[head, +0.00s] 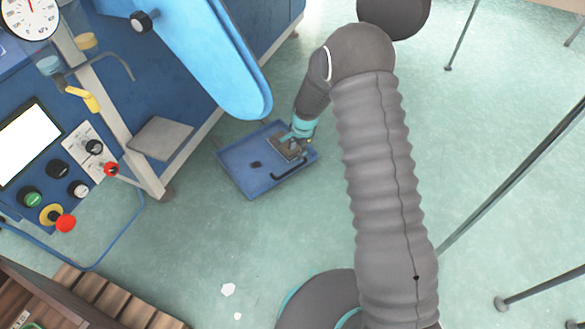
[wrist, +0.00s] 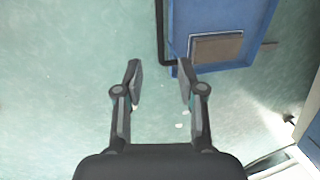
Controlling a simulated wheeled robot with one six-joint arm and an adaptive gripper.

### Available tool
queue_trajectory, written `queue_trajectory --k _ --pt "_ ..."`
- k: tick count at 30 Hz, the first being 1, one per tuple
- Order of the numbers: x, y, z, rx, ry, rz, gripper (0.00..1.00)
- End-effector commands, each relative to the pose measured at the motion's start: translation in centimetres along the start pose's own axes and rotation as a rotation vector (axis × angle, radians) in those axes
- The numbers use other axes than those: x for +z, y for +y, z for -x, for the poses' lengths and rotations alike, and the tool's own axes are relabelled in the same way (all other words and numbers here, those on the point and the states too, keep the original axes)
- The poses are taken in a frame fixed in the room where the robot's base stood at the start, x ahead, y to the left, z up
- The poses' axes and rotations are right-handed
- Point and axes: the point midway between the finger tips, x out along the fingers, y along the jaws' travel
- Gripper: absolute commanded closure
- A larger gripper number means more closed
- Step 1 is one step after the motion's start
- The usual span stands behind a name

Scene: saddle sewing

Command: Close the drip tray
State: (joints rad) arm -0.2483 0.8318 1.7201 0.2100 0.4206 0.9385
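The drip tray (head: 240,172) is a shallow blue tray low by the floor, sticking out from beneath the blue machine in the head view. Its black bar handle (head: 290,166) is on the side away from the machine. In the wrist view the tray (wrist: 225,14) is at upper right, with the handle (wrist: 160,35) along its left edge. My gripper (head: 298,143) is above the tray near the handle in the head view. In the wrist view the gripper (wrist: 160,72) is open, with nothing between its fingers. The right fingertip appears close to the handle's lower end; contact cannot be told.
A flat brownish plate (wrist: 215,48) lies in the tray. The blue machine (head: 95,100) stands at left, with a light-blue panel (head: 215,50) overhanging near the tray. A grey pedal plate (head: 160,138) is beside it. Thin metal legs (head: 515,180) stand at right. Floor around the tray is open.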

Motion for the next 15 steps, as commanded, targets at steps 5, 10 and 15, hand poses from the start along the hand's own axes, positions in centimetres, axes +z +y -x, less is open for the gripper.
queue_trajectory --k 5,10,15 --pt "0.0 0.1 -2.8 0.002 -0.001 0.002 0.61" --pt "0.1 0.1 -6.0 0.002 -0.001 0.001 0.61" --pt "0.1 0.1 -9.1 0.002 -0.001 0.003 0.61"
